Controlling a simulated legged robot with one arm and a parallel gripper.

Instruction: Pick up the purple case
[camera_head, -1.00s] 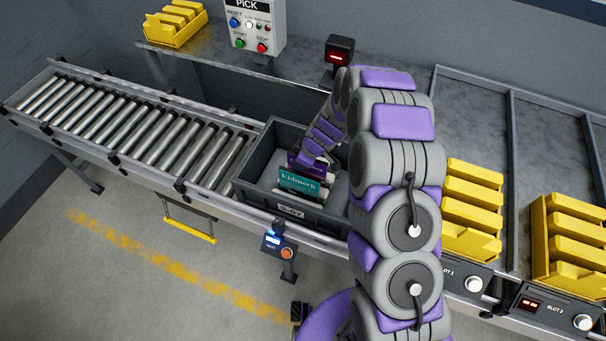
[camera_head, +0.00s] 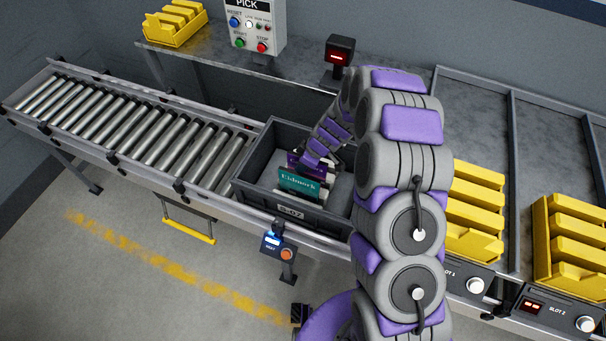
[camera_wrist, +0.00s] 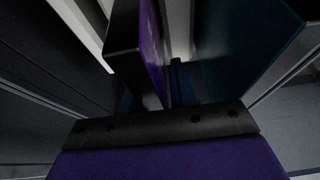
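The purple case (camera_head: 293,161) stands in the grey tote (camera_head: 253,192), just behind a teal case (camera_head: 300,184) with white lettering. My gripper (camera_head: 313,166) is down in the tote at the purple case, and its tips are partly hidden by the cases. In the wrist view the purple case (camera_wrist: 151,45) shows its purple face and dark edge close ahead of my gripper (camera_wrist: 165,118), with the teal case (camera_wrist: 245,50) to its right. The wrist view is dark, and I cannot tell whether the fingers are closed on the purple case.
The tote sits on a roller conveyor (camera_head: 150,128) by the B-07 label. A small button post (camera_head: 279,246) stands in front. Yellow bins (camera_head: 475,205) are on the right. A pick panel (camera_head: 252,28) and a red-lit scanner (camera_head: 338,55) stand behind.

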